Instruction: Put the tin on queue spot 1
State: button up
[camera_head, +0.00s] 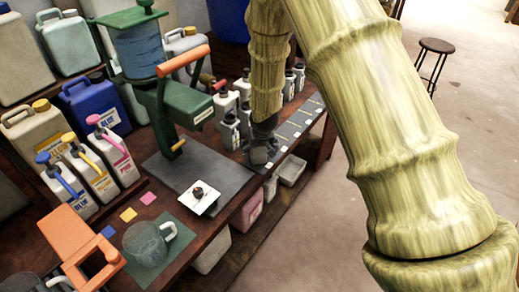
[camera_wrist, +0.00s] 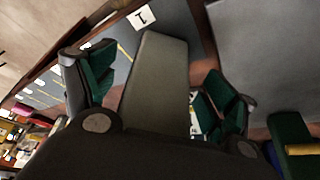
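The tin (camera_wrist: 158,85) is a plain grey, straight-sided piece between the two fingers of my gripper (camera_wrist: 155,95) in the wrist view. A gap shows on each side, so the fingers are open around it and apart from it. Its far end is close beside a white card marked 1 (camera_wrist: 143,17) on the grey queue strip (camera_wrist: 175,35). In the head view my gripper (camera_head: 262,138) is over the near end of the strip (camera_head: 291,127), with a grey shape, likely the tin (camera_head: 259,155), just below. I cannot tell exactly how its base sits.
Several jugs (camera_head: 230,128) stand left of the strip. A green press with an orange handle (camera_head: 183,62) and a grey mat (camera_head: 200,168) are further left. A white tile with a dark knob (camera_head: 199,197) and a glass mug (camera_head: 148,243) stand nearer. The bench edge is right.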

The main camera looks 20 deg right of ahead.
jog(key=shift+r, duration=0.1)
jog(key=b+v, duration=0.1)
jog(key=v, duration=1.1)
jog(key=s+f+g+y, duration=0.1)
jog(key=s+f, duration=0.7)
jog(key=f, duration=0.3)
jog(key=s+f+g, duration=0.1)
jog(key=s+f, duration=0.8)
jog(key=f, duration=0.2)
jog(key=s+f+g, duration=0.1)
jog(key=s+f, duration=0.4)
jog(key=s, duration=0.7)
jog(key=s+d+f+n+g, duration=0.1)
jog(key=s+f, duration=0.5)
jog(key=s, duration=0.7)
jog(key=shift+d, duration=0.3)
jog(key=shift+s+f, duration=0.1)
